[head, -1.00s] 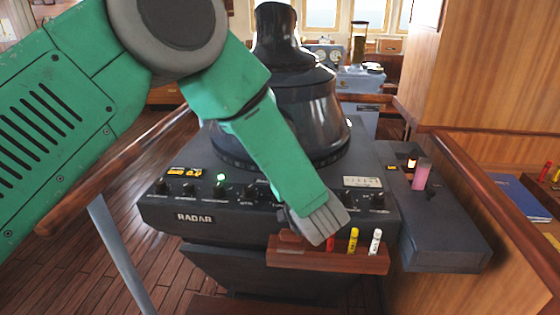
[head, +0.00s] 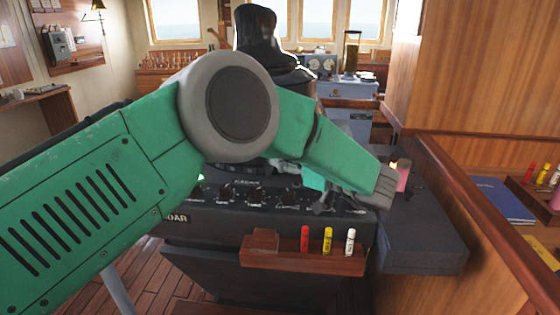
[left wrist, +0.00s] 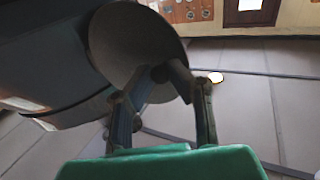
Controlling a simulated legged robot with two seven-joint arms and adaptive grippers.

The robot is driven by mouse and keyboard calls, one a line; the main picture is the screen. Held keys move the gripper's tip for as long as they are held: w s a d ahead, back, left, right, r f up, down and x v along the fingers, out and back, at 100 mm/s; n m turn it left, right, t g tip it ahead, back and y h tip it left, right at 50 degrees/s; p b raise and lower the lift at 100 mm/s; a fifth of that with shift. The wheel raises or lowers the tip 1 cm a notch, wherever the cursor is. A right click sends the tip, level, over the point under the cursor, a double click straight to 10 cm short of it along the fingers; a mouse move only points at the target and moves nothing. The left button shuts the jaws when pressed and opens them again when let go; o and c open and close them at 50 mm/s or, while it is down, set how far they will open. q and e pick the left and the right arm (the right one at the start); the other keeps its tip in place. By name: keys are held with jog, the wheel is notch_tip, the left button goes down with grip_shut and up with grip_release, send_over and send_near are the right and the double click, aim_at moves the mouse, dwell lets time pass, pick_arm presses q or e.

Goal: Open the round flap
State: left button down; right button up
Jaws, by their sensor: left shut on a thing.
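The round flap (left wrist: 125,38) is a dark grey disc at the upper middle of the left wrist view, against a dark bluish body. My left gripper (left wrist: 163,76) has its fingers closed together at the flap's lower right part and is shut on it. The exact grip point is in shadow. In the head view my green left arm reaches across the radar console (head: 215,217). The arm hides the flap and most of the gripper there. My right gripper is in neither view.
A wooden rack (head: 290,260) with red, yellow and white tubes is fixed to the console's front. A pink cylinder (head: 403,178) stands at the right, above a dark side box (head: 425,240). A wooden rail (head: 485,220) and partition bound the right side.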

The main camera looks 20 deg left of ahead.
pick_arm(q)
jog(key=shift+d+f, duration=0.1)
jog(key=shift+f, duration=0.1)
jog(key=c, duration=1.8)
grip_release()
jog(key=shift+o, duration=0.2)
notch_tip(320, 180, up, 10)
jog(key=shift+d, duration=0.1)
